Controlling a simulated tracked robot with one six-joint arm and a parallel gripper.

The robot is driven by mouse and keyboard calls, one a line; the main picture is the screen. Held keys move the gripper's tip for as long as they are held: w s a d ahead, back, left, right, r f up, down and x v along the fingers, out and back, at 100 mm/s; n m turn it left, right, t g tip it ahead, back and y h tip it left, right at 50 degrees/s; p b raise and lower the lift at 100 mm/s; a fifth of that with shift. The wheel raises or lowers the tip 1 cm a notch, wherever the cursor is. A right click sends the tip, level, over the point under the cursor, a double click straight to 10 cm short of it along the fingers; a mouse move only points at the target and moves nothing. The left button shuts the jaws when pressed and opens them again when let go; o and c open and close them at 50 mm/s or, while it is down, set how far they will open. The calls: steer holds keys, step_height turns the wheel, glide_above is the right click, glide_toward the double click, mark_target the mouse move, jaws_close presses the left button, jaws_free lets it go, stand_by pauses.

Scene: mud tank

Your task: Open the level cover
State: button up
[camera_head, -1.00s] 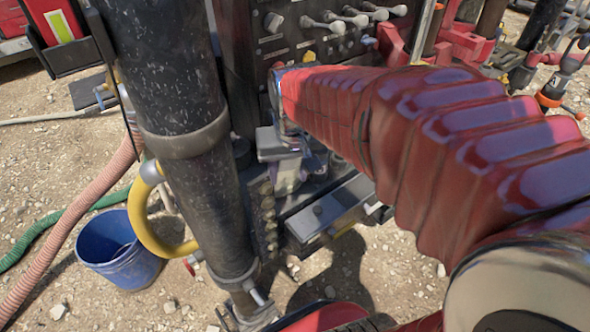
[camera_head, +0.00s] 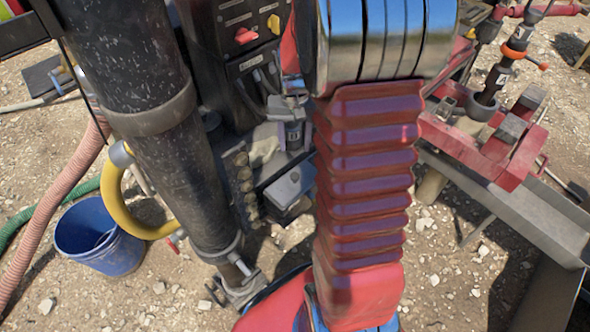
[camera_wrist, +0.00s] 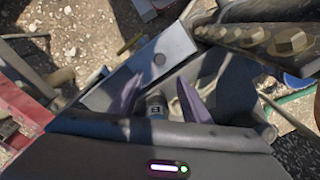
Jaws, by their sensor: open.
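In the wrist view the two purple fingers of my gripper (camera_wrist: 160,98) are apart, with nothing seen clamped between them. A small dark cylinder with a pale label (camera_wrist: 156,106) shows between the fingertips; I cannot tell whether they touch it. I cannot tell for sure which part is the level cover.
A thick dark column (camera_head: 165,140) with a yellow hose (camera_head: 118,205) stands left of the box. A blue bucket (camera_head: 100,236) is on the gravel. A red machine part (camera_head: 490,140) and metal rail are at right.

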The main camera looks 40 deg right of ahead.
mark_target(295, 174)
step_height(295, 174, down, 14)
steer(key=shift+r, duration=0.1)
stand_by(0.9)
jaws_close()
stand_by(0.5)
steer(key=shift+d, duration=0.1)
steer(key=shift+w, duration=0.1)
